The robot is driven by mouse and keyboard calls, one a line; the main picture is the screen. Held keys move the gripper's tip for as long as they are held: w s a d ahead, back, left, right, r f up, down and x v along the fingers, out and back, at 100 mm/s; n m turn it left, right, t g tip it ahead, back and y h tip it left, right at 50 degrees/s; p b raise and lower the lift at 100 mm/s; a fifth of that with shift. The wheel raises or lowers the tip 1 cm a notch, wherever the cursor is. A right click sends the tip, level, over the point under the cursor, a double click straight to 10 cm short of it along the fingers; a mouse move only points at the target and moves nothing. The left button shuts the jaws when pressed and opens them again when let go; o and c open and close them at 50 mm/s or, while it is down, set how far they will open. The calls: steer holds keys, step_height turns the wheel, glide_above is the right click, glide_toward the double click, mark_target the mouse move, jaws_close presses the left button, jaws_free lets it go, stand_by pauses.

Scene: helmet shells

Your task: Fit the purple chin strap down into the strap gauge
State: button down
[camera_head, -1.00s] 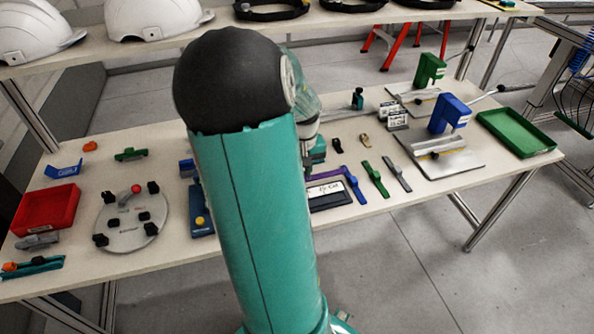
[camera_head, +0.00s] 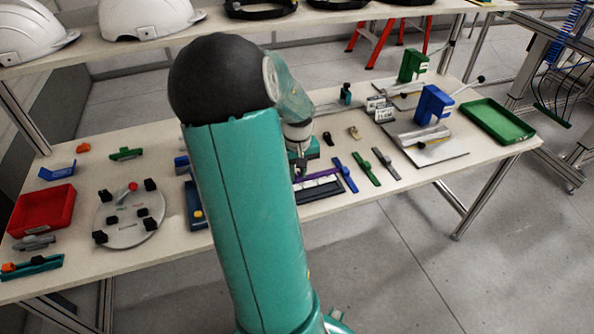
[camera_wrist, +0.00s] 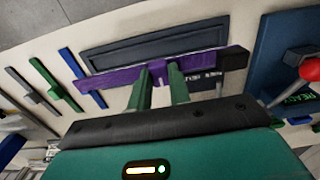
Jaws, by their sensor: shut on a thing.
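My gripper (camera_wrist: 161,78) is shut on the purple chin strap (camera_wrist: 122,77), its two green fingers on either side of the strap's middle block. The strap gauge (camera_wrist: 150,35) is a dark rectangular block with a long recess, just beyond the strap in the wrist view. The strap runs roughly along the gauge's long side, over its labelled edge, partly covering the label. I cannot tell how high the strap is above the gauge. In the head view the strap (camera_head: 318,175) and gauge (camera_head: 318,193) show right of my arm, which hides part of them.
Blue (camera_head: 345,174), green (camera_head: 366,169) and grey (camera_head: 387,163) straps lie right of the gauge. A blue board (camera_wrist: 280,50) with a red-knobbed lever (camera_wrist: 309,69) stands close to the strap's dark end. A red tray (camera_head: 42,210) and round fixture (camera_head: 129,218) are left.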

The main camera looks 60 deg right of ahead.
glide_above(298, 196)
steer(key=shift+f, duration=2.45)
steer(key=shift+f, duration=0.85)
steer(key=c, duration=1.2)
jaws_free()
step_height(298, 196, up, 14)
steer(key=shift+f, duration=0.1)
